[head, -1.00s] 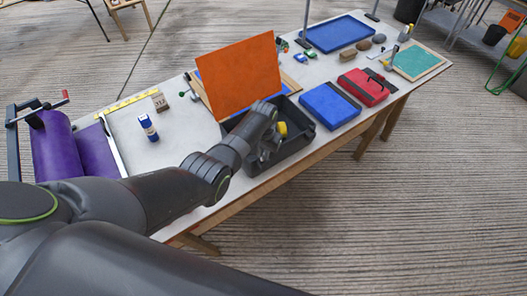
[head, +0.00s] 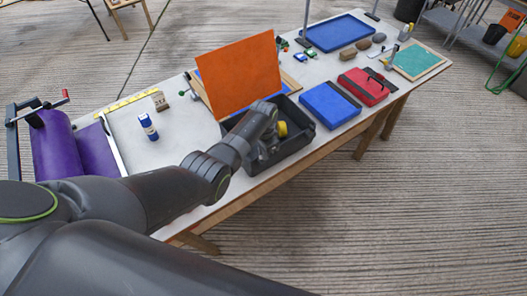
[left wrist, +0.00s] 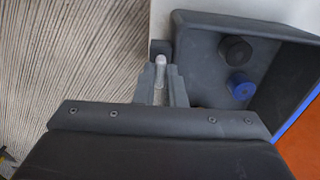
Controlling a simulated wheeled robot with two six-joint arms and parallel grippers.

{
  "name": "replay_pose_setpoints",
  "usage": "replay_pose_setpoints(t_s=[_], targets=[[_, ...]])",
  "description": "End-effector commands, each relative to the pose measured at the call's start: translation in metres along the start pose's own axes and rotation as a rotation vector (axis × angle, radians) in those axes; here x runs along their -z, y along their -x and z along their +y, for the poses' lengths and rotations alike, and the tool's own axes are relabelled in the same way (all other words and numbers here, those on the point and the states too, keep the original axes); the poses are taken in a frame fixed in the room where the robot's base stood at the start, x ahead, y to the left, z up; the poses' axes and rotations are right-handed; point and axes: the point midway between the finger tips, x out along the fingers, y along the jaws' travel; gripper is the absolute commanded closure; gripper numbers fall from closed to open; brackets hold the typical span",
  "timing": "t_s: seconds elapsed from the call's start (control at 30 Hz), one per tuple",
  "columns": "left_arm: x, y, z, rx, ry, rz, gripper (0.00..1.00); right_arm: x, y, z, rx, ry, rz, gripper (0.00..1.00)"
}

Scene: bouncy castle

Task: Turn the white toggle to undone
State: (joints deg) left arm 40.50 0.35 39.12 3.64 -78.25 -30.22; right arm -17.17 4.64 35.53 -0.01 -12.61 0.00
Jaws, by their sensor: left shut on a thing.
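The white toggle (left wrist: 160,60) shows in the left wrist view as a small pale rounded lever beside a dark block, at the outer edge of the dark grey bin (left wrist: 225,22). My left gripper (left wrist: 162,84) is shut on it, with the two fingers on either side of the lever. In the head view my left gripper (head: 262,155) is at the near side of the same dark bin (head: 297,148), and my wrist hides the toggle there. My right gripper is in neither view.
The bin holds a black roll (left wrist: 235,49), a blue roll (left wrist: 241,86) and a yellow roll (head: 282,129). An orange panel (head: 238,75) stands behind it. A blue case (head: 329,105) and a red case (head: 364,86) lie to the right on the table.

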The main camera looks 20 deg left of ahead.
Motion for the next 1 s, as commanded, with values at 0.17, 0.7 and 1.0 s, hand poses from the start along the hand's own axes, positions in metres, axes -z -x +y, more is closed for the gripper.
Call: replay_pose_setpoints(t_s=[0.17, 0.7, 1.0], targets=[[0.0011, 0.0012, -0.0008, 0.002, -0.008, 0.003, 1.00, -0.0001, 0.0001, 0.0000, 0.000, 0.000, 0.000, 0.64], [0.0005, 0.0005, -0.0004, 0.001, -0.006, 0.001, 0.68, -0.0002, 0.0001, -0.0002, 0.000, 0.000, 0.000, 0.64], [0.0009, 0.0053, -0.0005, 0.001, -0.005, 0.002, 0.68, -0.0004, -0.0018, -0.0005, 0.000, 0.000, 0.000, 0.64]])
